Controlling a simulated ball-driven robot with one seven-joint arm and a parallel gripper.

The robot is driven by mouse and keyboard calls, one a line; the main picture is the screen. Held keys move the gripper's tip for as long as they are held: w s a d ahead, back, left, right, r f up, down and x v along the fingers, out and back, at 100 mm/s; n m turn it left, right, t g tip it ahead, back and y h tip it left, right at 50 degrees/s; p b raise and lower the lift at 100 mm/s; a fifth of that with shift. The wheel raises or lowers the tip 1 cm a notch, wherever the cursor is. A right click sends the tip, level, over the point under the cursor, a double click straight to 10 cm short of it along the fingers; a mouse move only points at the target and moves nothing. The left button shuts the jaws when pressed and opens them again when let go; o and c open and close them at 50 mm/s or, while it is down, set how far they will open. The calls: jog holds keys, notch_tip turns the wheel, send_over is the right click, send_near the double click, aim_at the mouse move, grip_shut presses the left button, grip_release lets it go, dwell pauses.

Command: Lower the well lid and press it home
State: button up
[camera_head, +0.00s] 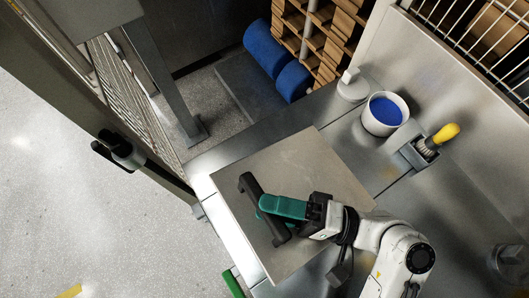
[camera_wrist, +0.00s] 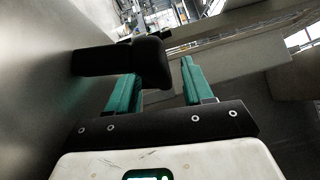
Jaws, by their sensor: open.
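The well lid (camera_head: 310,165) is a square grey metal plate on the steel bench in the head view. It carries a black bar handle (camera_head: 250,185) near its left side. In the wrist view the lid (camera_wrist: 35,70) is the grey surface at the left, with the handle (camera_wrist: 100,60) standing out from it. My gripper (camera_head: 268,210) has green fingers and reaches the handle from the right. In the wrist view its open fingers (camera_wrist: 160,78) stand on either side of the handle's end. I cannot tell whether they touch it, or how far the lid is tilted. The well is hidden.
A white cup with blue contents (camera_head: 385,113) and a yellow-handled brush in a holder (camera_head: 428,147) stand right of the lid. A wire rack (camera_head: 485,40) is at the upper right. Blue rolls (camera_head: 275,60) and stacked wooden pieces (camera_head: 325,40) lie beyond the bench. Open floor (camera_head: 70,190) is at the left.

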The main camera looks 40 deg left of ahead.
jog(key=p+v, duration=0.1)
jog(key=v, duration=0.6)
jog(key=shift+w+d, duration=0.4)
jog(key=shift+d, duration=0.45)
